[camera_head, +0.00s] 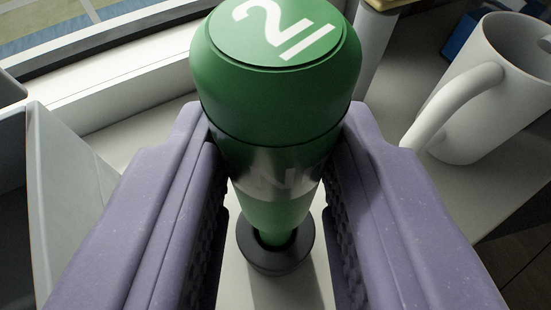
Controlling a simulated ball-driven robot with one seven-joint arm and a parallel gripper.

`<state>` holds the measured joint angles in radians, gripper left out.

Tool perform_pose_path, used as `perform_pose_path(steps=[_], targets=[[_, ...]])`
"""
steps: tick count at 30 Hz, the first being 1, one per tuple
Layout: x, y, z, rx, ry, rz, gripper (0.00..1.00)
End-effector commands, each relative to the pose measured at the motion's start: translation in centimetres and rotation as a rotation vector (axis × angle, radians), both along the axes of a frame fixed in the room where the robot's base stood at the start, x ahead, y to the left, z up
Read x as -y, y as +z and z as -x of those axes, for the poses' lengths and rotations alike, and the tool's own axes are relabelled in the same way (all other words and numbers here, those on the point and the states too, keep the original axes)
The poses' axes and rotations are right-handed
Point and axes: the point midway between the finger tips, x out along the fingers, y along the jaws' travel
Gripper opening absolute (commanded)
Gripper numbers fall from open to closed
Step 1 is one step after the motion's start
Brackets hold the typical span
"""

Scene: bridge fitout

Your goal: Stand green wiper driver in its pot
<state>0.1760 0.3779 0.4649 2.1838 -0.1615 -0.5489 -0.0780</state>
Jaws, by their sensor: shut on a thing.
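The green wiper driver (275,105) is in the middle of the camera view, roughly upright, with white marks on its rounded top and a shiny grey band lower down. My gripper (272,185) is shut on it, one purple finger on each side. Below the green body is a dark round collar (275,255). I cannot tell whether the collar belongs to the driver or to something under it. The driver's lower end is hidden, and I cannot make out a pot for certain.
A white mug (490,95) stands at the right, its handle towards my right finger. A grey open-topped bin (70,190) is at the left. A window ledge (120,75) runs behind. A pale surface (300,290) lies below the driver.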

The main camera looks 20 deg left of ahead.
Motion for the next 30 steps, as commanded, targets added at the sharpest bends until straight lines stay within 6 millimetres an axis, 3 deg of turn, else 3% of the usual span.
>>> perform_pose_path(steps=[30], targets=[[0.0,-3.1,0.0,0.001,0.000,0.000,0.00]])
